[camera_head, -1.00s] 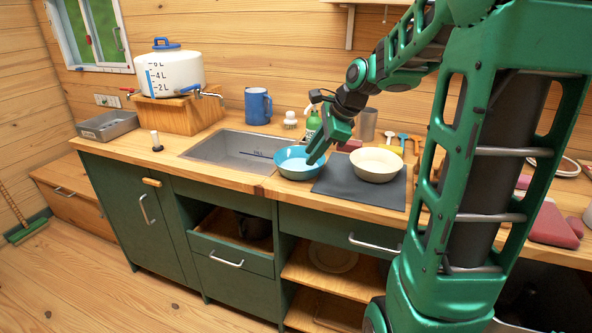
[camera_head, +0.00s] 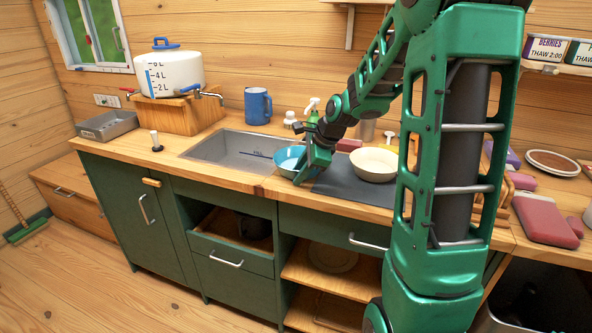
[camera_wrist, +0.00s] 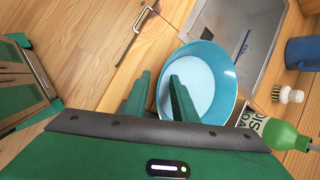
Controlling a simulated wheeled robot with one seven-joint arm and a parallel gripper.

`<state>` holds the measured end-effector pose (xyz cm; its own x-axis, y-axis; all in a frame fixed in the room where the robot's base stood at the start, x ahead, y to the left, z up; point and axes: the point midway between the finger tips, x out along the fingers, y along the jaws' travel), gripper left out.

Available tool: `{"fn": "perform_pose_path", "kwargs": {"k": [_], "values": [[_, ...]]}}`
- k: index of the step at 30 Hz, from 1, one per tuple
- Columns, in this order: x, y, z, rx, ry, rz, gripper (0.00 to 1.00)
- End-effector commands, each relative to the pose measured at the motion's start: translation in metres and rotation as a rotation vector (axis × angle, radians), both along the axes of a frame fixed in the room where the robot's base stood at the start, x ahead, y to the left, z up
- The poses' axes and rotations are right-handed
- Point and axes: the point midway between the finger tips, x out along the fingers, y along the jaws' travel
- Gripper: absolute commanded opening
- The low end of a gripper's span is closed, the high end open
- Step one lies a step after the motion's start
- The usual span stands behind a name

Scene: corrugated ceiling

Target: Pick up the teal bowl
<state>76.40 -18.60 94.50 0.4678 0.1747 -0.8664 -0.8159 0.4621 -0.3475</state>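The teal bowl (camera_head: 287,158) stands on the counter at the front right of the sink, partly hidden by my gripper (camera_head: 303,176). In the wrist view the bowl (camera_wrist: 222,68) is upright, with a pale inside. My gripper (camera_wrist: 158,82) is open there, its two fingers apart across the bowl's near rim. One finger is outside the wall and the other is over the inside. I cannot tell whether either touches the bowl.
A cream bowl (camera_head: 374,165) stands on a dark mat (camera_head: 340,186) just right. The sink (camera_head: 232,150) lies to the left. A green soap bottle (camera_wrist: 281,134), a scrub brush (camera_wrist: 288,95) and a blue mug (camera_wrist: 303,52) are behind the bowl.

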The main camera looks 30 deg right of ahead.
Motion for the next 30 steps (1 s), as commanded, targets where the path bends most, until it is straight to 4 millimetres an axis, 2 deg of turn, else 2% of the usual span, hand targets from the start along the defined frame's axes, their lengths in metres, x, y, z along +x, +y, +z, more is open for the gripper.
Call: {"fn": "perform_pose_path", "kwargs": {"k": [4, 7, 22, 30], "values": [[0.0, 0.0, 0.0, 0.0, 0.0, 0.0, 0.22], [0.0, 0.0, 0.0, 0.0, 0.0, 0.0, 0.0], [0.0, 0.0, 0.002, -0.001, -0.001, 0.001, 0.0], [0.001, 0.0, 0.014, -0.001, -0.003, 0.002, 0.0]]}}
